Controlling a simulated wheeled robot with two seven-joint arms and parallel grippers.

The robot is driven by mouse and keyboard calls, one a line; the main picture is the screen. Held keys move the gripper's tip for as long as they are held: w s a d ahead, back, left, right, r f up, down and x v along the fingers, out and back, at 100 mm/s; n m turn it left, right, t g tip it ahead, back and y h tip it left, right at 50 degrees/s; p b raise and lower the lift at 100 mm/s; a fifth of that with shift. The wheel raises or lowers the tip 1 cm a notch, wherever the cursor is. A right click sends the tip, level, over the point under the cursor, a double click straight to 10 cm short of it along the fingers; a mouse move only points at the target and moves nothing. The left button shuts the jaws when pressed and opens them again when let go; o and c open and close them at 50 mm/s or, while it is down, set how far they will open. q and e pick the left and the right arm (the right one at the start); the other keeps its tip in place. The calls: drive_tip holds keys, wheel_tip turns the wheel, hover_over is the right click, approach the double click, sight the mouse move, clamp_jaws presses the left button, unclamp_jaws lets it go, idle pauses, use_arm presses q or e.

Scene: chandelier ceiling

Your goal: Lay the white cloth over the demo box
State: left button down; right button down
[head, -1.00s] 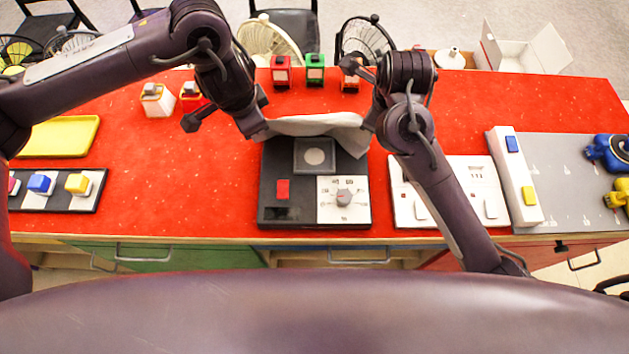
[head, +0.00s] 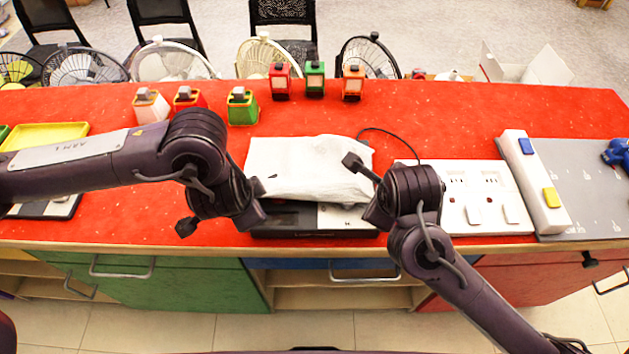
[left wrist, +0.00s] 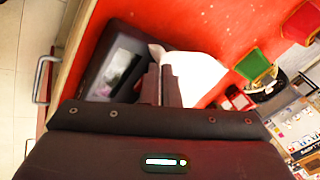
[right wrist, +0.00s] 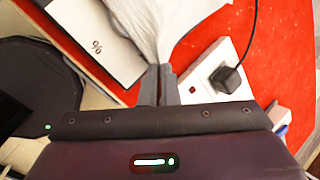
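The white cloth (head: 308,165) lies over the back and middle of the black demo box (head: 300,222), whose front strip stays bare. My left gripper (head: 260,198) is at the cloth's left front edge, its fingers (left wrist: 160,70) close together with the cloth (left wrist: 195,72) between them. My right gripper (head: 370,210) is at the right front edge, its fingers (right wrist: 159,70) shut on gathered cloth (right wrist: 168,25). The box's white panel (right wrist: 98,45) shows beside the cloth in the right wrist view. The box also shows in the left wrist view (left wrist: 102,85).
A white socket panel (head: 465,195) and a white strip with buttons (head: 535,180) stand to the right. A black cable (head: 395,137) runs behind the box. Several coloured small boxes (head: 315,80) stand at the back. A yellow tray (head: 45,133) is at left; red tabletop is clear behind the cloth.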

use_arm(q)
drive_tip(key=shift+s+f, duration=0.1)
drive_tip(key=shift+f, duration=0.1)
use_arm(e)
drive_tip(key=shift+s+f, duration=0.15)
drive_tip(key=shift+f, duration=0.05)
use_arm(q)
drive_tip(key=c, duration=1.3)
unclamp_jaws()
use_arm(e)
drive_tip(key=c, duration=1.3)
unclamp_jaws()
use_arm(q)
drive_tip(key=shift+s+r, duration=0.2)
drive_tip(key=shift+r, duration=0.65)
drive_tip(key=shift+s+r, duration=0.15)
drive_tip(key=shift+r, duration=0.7)
use_arm(e)
drive_tip(key=shift+s+r, duration=0.15)
drive_tip(key=shift+r, duration=0.7)
drive_tip(key=shift+s+r, duration=0.15)
drive_tip(key=shift+r, duration=0.65)
use_arm(q)
drive_tip(key=v, duration=0.6)
drive_tip(key=shift+s+r, duration=0.15)
drive_tip(key=shift+s, duration=0.15)
use_arm(e)
drive_tip(key=v, duration=0.6)
drive_tip(key=shift+s+r, duration=0.25)
drive_tip(key=shift+s, duration=0.05)
